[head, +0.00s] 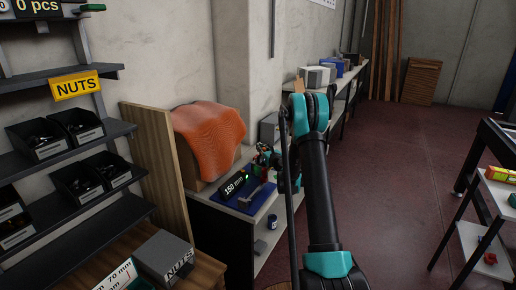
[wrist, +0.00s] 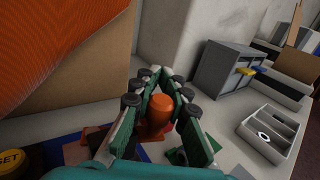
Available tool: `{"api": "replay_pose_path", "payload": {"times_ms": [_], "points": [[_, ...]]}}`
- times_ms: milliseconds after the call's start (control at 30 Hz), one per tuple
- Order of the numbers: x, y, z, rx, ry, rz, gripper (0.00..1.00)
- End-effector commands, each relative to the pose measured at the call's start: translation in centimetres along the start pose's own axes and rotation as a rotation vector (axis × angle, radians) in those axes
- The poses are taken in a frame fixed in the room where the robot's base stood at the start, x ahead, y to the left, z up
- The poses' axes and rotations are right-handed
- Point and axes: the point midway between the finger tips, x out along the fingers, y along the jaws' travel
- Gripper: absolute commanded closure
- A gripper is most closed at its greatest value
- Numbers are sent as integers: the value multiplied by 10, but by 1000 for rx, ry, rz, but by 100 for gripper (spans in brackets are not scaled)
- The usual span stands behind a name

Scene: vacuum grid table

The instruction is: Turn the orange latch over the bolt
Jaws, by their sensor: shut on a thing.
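In the wrist view, an orange latch (wrist: 160,106) with a rounded top stands between the two green-and-black fingers of my gripper (wrist: 160,90). The fingers are closed in around it, with their tips meeting beyond it. A dark red part shows just below the latch. I cannot make out the bolt; the fingers and palm hide much of that spot. In the head view, my gripper (head: 266,157) is small, over the blue mat (head: 256,203) on the bench, and partly hidden by my arm. The latch cannot be told apart there.
A black display reading 150 mm (head: 235,184) stands on the mat. An orange cloth (head: 208,131) covers a box behind it. In the wrist view, a grey box (wrist: 228,66) and a divided tray (wrist: 272,133) stand to the right, with bare bench between.

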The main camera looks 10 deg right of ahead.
Motion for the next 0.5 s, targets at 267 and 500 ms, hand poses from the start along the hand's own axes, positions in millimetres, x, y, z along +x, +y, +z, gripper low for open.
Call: {"api": "replay_pose_path", "payload": {"times_ms": [267,500], "points": [[-7,-5,0,0,0,-133,100],[-10,-8,0,0,0,-179,100]]}}
